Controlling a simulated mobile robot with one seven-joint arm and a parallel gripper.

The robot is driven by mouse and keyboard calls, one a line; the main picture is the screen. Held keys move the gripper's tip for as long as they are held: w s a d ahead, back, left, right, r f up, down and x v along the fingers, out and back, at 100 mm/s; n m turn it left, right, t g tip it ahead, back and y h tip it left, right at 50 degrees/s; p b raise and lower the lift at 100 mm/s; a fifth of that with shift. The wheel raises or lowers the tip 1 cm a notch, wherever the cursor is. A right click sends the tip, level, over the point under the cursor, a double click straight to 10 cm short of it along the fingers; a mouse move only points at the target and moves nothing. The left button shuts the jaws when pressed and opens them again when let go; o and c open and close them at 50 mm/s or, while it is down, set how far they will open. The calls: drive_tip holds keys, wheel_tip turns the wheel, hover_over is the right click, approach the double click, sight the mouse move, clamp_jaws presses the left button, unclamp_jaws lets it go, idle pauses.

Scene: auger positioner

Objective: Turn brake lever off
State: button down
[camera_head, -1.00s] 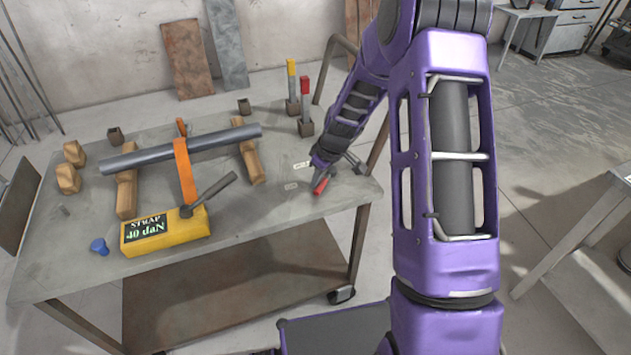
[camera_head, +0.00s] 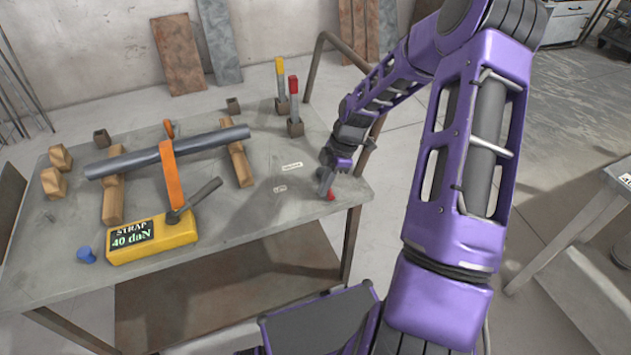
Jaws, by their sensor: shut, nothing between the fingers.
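A small red part (camera_head: 330,196), which looks like the grip of the brake lever, shows near the right front corner of the metal table (camera_head: 250,225). The rest of that lever is largely hidden by my arm's end. My gripper (camera_head: 326,182) is shut and empty, pointing down right by the red part. Whether it touches the red part I cannot tell. Two small white labels, one nearer (camera_head: 280,188) and one farther (camera_head: 292,166), lie on the table just left of my gripper; their words are too small to read.
A yellow box (camera_head: 165,243) reading "STRAP 40 daN" with a dark lever stands left. An orange strap (camera_head: 171,178) crosses a grey pipe (camera_head: 120,167) on wooden blocks. Yellow-topped (camera_head: 280,75) and red-topped (camera_head: 293,90) posts stand behind my gripper.

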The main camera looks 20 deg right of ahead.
drive_tip(key=shift+s+d, duration=0.1)
drive_tip(key=shift+d, duration=0.2)
drive_tip(key=shift+r, duration=0.1)
idle(0.5)
